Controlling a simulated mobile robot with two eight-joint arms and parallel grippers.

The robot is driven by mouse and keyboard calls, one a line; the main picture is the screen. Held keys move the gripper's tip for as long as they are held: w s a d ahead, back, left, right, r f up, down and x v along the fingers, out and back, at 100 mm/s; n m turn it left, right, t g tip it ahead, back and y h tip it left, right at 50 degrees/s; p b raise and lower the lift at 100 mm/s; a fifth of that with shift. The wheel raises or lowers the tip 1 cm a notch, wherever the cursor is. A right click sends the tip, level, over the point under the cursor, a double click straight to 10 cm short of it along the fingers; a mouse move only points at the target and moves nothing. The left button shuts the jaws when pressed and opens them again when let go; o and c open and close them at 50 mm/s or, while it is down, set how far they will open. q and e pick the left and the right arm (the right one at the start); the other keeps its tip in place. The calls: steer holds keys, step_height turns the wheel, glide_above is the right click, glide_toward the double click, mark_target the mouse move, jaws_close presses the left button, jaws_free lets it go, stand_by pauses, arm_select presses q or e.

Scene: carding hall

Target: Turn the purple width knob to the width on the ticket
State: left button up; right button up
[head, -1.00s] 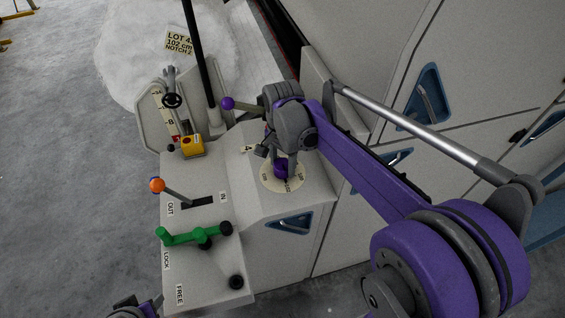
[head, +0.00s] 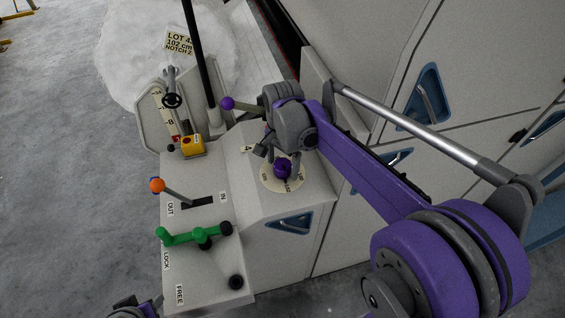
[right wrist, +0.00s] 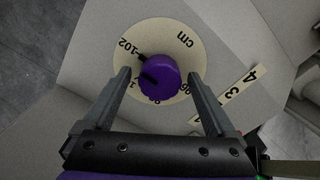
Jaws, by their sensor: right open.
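The purple width knob (head: 282,169) sits on a round cream dial (head: 268,184) on the sloped console. In the right wrist view the knob (right wrist: 160,78) has a dark pointer at its upper left, toward the 102 mark on the dial (right wrist: 185,25). The ticket (head: 179,42) reads 102 cm, with a lot line partly cut off and a notch line. My right gripper (head: 281,154) is open at the knob; in its wrist view its fingers stand apart on either side, with gaps. My left gripper (head: 137,308) shows only partly at the bottom edge.
A black post (head: 197,55) rises behind.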

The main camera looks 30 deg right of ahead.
mark_target(282, 163)
steer(key=shift+r, duration=0.1)
step_height(282, 163, up, 11)
steer(key=shift+f+p, duration=0.2)
steer(key=shift+p, duration=0.2)
stand_by(0.3)
